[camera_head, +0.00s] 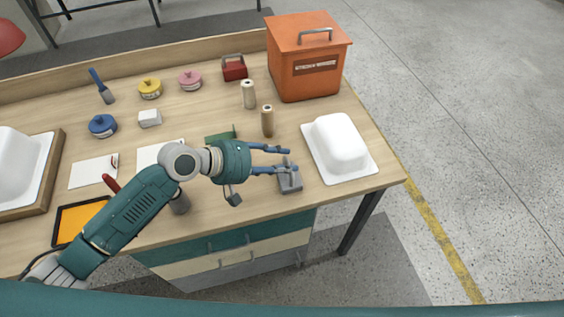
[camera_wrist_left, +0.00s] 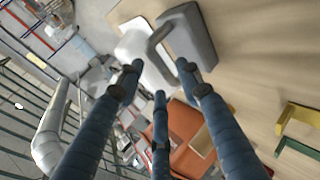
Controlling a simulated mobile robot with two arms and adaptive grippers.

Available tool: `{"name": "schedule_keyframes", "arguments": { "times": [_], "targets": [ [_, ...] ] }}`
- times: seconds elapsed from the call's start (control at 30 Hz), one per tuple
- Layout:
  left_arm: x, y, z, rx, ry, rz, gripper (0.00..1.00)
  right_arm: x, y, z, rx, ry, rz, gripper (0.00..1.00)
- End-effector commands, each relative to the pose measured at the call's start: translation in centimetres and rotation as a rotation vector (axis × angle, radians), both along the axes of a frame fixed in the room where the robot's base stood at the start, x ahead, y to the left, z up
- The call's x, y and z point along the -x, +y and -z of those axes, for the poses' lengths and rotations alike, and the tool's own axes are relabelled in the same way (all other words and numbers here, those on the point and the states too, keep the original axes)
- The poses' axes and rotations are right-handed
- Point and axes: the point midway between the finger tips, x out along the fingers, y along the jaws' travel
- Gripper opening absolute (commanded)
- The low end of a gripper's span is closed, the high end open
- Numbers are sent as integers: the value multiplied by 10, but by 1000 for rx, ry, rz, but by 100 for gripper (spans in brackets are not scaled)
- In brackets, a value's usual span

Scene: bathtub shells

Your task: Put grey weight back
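The grey weight (camera_head: 290,179), a block with a handle on top, sits on the workbench near its front edge. In the left wrist view the weight (camera_wrist_left: 192,36) is at the top, with its handle just beyond the fingertips. My left gripper (camera_head: 285,160) is open with blue fingers spread, at the weight's upper left in the head view. In the left wrist view its fingers (camera_wrist_left: 158,72) are apart with nothing between them. Whether a fingertip touches the weight I cannot tell. My right gripper is not in view.
A white tub shell (camera_head: 340,145) lies right of the weight, close to the bench's right end. Two tan bottles (camera_head: 267,121) and an orange box (camera_head: 308,68) stand behind. A green piece (camera_head: 220,136) is partly hidden by my wrist. A red box (camera_head: 234,69) stands further back.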

Motion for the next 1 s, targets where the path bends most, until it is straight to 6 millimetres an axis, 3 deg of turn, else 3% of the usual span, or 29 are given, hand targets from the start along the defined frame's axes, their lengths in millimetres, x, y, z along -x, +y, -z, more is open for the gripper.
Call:
{"name": "schedule_keyframes", "arguments": {
  "times": [0.5, 0.7, 1.0],
  "targets": [
    [39, 75, -50, -4, 3, -1, 36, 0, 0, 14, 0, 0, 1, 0],
    [46, 85, -60, -2, 1, 1, 36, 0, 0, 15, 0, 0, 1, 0],
    [46, 86, -62, 0, 2, 0, 36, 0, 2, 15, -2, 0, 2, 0]
  ]
}}
